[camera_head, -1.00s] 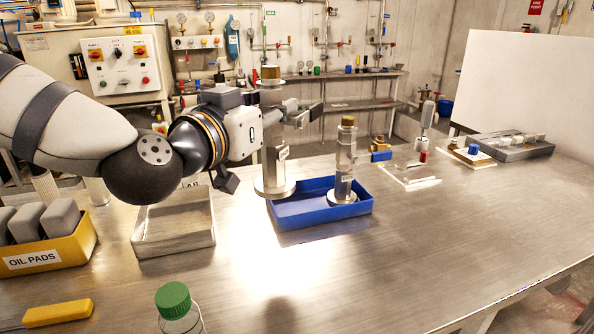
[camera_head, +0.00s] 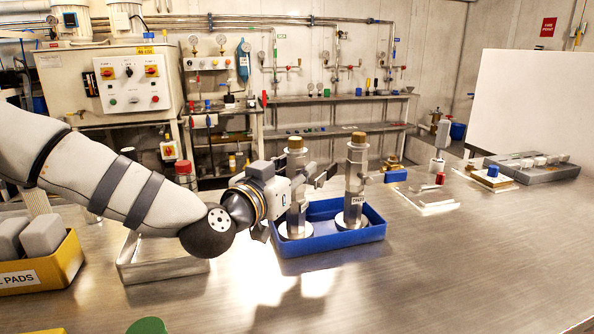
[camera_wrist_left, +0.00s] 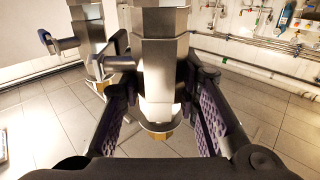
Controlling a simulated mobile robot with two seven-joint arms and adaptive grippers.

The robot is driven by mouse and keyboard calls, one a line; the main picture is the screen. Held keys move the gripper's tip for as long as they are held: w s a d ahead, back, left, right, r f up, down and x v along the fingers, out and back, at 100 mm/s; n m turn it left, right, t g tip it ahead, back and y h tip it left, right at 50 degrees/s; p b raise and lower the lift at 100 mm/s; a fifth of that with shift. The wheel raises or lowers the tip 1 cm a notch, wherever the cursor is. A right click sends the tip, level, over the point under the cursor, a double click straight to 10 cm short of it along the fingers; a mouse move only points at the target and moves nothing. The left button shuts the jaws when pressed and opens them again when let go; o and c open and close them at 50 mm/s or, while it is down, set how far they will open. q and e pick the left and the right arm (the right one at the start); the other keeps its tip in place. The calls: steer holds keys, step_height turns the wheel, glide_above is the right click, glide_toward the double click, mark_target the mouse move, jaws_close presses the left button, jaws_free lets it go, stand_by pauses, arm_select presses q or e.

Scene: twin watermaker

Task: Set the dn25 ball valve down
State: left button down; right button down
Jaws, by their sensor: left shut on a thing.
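The ball valve in my grip is a tall metal body (camera_head: 296,196) with a brass-coloured top and a round base flange. It is upright at the left part of the blue tray (camera_head: 335,243). I cannot tell whether its base touches the tray floor. My left gripper (camera_head: 310,178) is shut around its upper body; in the left wrist view the valve (camera_wrist_left: 162,60) is between both finger pads. A second, similar valve (camera_head: 354,186) with a label stands upright in the tray's right part, close beside; it also shows in the wrist view (camera_wrist_left: 88,38). My right gripper is not in view.
A metal tray (camera_head: 165,270) lies left of the blue tray, and a yellow bin (camera_head: 62,262) of grey pads is at far left. A green cap (camera_head: 148,325) is at the front edge. Small parts and a grey rack (camera_head: 535,172) are at right. The front-right bench is clear.

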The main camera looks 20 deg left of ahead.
arm_select(q)
steer(key=shift+r, duration=0.15)
steer(key=c, duration=1.2)
jaws_free()
steer(key=shift+s, duration=0.1)
steer(key=shift+s+r, duration=0.15)
steer(key=shift+s, duration=0.05)
steer(key=s, duration=0.3)
steer(key=s+a+p, duration=0.1)
steer(key=s, duration=0.3)
steer(key=s+a+p, duration=0.1)
steer(key=s, duration=0.3)
steer(key=shift+s+a, duration=0.1)
steer(key=shift+s, duration=0.1)
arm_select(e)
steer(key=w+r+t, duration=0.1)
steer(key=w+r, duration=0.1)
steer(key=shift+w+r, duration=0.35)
